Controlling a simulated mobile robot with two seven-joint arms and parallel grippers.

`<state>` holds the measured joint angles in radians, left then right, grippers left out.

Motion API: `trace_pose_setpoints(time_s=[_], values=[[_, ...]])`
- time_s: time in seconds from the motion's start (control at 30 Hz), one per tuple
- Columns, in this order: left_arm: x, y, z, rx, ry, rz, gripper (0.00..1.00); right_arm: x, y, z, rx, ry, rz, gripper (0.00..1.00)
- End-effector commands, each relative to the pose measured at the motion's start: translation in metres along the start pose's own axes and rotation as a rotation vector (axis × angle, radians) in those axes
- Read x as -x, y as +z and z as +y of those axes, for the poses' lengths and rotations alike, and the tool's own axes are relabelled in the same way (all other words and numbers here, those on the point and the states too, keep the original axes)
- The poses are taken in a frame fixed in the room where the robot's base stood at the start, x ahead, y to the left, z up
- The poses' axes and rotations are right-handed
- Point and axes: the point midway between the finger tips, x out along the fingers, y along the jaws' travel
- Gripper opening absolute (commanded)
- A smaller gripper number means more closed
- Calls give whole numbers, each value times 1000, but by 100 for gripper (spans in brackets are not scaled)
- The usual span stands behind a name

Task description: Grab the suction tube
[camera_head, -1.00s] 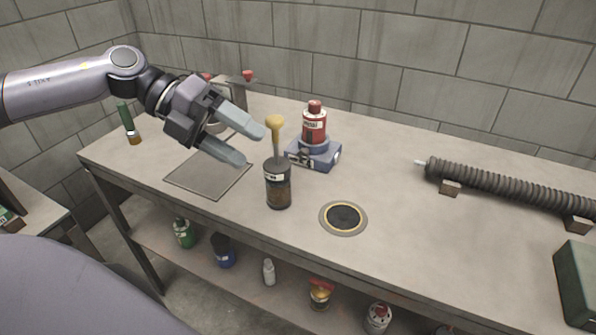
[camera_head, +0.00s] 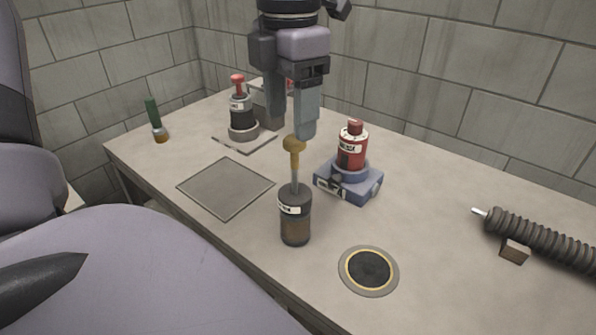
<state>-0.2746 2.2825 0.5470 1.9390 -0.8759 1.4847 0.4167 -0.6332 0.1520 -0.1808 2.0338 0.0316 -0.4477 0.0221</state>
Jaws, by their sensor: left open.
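A dark ribbed tube (camera_head: 543,240) with a thin pale tip lies on the workbench at the right edge of the head view. It rests by a small brown block, and its right end is cut off by the frame. I take it for the suction tube. My left gripper (camera_head: 290,122) is at the top centre with its fingers pointing down, open and empty. It is well to the left of the tube and appears above the bench, behind the yellow-topped tool (camera_head: 294,160). My right gripper is not in view.
A red bottle (camera_head: 351,148) sits on a blue-grey base (camera_head: 350,184). A black-and-red bottle (camera_head: 242,117), a square plate (camera_head: 226,188), a round ringed disc (camera_head: 369,270) and a green-handled brush (camera_head: 155,120) are also on the bench.

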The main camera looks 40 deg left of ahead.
Motion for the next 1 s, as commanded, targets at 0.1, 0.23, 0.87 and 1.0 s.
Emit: trace_pose_setpoints(time_s=[0.1,0.23,0.87,1.0], values=[[-17,3,-2,-2,-3,3,65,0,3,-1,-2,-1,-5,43],[-36,6,-4,-1,-4,2,65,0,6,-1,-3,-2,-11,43],[-47,6,-3,1,-3,-3,0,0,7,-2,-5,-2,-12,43],[-47,6,-3,1,-3,-4,0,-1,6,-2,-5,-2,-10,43]])
